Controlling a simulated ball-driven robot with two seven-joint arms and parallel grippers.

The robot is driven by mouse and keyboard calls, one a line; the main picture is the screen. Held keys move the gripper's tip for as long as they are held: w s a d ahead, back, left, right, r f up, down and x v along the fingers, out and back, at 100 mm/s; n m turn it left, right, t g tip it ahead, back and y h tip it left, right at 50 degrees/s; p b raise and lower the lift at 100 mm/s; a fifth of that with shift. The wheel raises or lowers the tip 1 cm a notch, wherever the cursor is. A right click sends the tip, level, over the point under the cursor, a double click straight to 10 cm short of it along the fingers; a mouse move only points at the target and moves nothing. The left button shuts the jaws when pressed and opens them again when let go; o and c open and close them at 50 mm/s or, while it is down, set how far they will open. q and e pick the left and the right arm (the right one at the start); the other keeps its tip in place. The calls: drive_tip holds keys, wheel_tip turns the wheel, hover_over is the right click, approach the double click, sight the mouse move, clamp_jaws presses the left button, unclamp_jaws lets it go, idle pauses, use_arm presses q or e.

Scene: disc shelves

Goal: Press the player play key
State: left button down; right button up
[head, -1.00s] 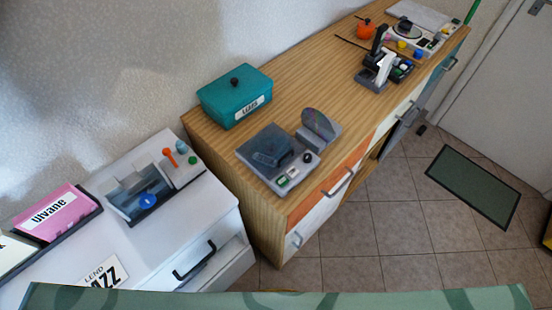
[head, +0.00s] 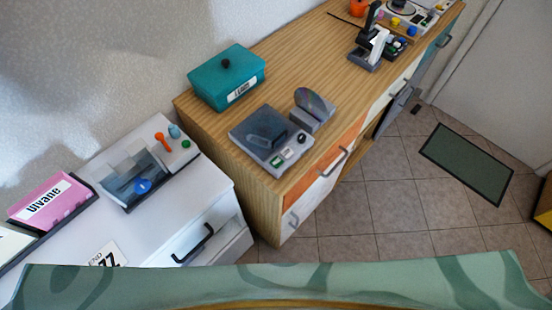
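A grey player (head: 256,134) with a dark smoky lid lies on the near end of the wooden sideboard. Its front edge has a small green key (head: 277,161), a pale label and a black knob (head: 301,138). A second device (head: 130,181) with a clear cover and a blue disc (head: 142,186) sits on the white cabinet. It has an orange lever (head: 160,139) and a green button (head: 186,143). I cannot tell from the picture which device is the task's player. Neither of my grippers is in view.
A shiny disc (head: 314,104) stands in a grey holder beside the grey player. A teal lidded box (head: 217,81) is behind it. A pink sleeve (head: 46,201) lies on the white cabinet (head: 163,229).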

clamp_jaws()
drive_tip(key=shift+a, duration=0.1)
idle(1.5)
